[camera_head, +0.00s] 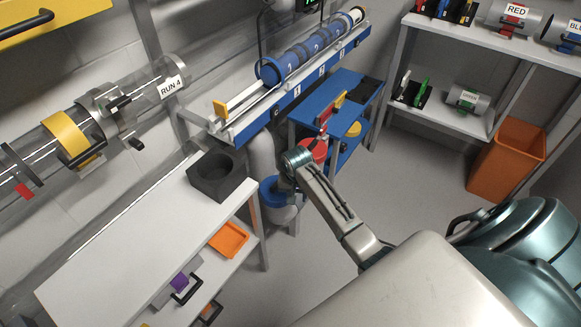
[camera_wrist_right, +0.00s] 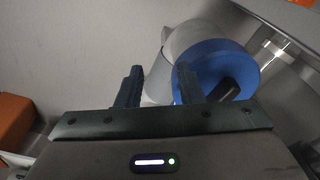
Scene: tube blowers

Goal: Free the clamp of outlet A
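My right gripper (camera_head: 286,181) is at the lower end of the arm in the head view, close beside a blue-ended unit (camera_head: 270,192) with a pale body. In the right wrist view its fingers (camera_wrist_right: 158,76) are spread apart with nothing between them. There the blue round face (camera_wrist_right: 225,62) lies at and behind the right finger, with a dark handle-like part (camera_wrist_right: 226,89) on it. A red-ended unit (camera_head: 317,148) stands farther back. No label marking outlet A is readable, and I cannot single out its clamp. My left gripper is not in view.
A blue rail with numbered blue cylinders (camera_head: 315,50) runs above. A blue shelf table (camera_head: 341,88) stands behind my gripper. A white bench (camera_head: 140,240) with a dark box (camera_head: 216,172) is at left. An orange bin (camera_head: 507,160) stands at right; the floor between is clear.

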